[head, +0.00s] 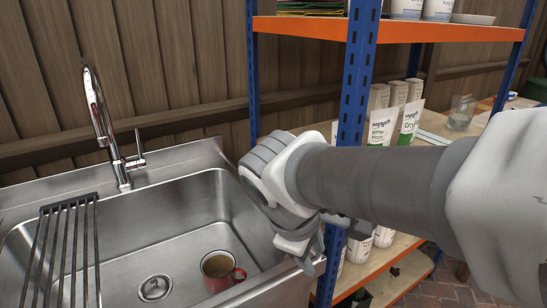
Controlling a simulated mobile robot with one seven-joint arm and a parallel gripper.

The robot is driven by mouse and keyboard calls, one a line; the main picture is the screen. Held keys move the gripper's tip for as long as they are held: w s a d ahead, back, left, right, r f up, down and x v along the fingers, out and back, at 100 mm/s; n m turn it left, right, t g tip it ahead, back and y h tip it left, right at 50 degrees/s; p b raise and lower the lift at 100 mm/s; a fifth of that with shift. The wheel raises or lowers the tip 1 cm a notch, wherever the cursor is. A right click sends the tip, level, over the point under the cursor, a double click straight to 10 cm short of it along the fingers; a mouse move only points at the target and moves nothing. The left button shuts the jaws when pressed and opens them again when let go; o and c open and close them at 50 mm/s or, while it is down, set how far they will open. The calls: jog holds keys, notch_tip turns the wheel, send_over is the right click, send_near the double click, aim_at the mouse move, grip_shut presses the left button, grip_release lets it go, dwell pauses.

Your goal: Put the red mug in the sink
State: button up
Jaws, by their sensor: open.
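The red mug (239,277) is inside the sink (186,222), on the basin floor near its front right. Its handle points right, and its inside looks brownish. My gripper (309,264) is above and to the right of the mug, by the sink's right edge and apart from the mug. It is open, with nothing seen between its fingers, though my wrist hides part of them.
A chrome tap (103,125) rises behind the basin. A black slatted rack (62,245) lies across the sink's left side. A blue and orange shelf unit (357,70) with bags and containers stands close to my arm on the right.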

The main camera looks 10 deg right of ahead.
jog(key=s+d+r+m+t+y, duration=0.2)
jog(key=s+m, duration=0.4)
jog(key=m, duration=0.4)
jog(key=shift+s+d+m+y, duration=0.15)
jog(key=shift+d+m+y, duration=0.25)
jog(key=shift+d+y, duration=0.45)
jog(key=shift+r, duration=0.15)
notch_tip(320, 180, up, 19)
jog(key=p, duration=1.9)
jog(key=shift+r+p, duration=0.2)
jog(key=shift+p, duration=0.1)
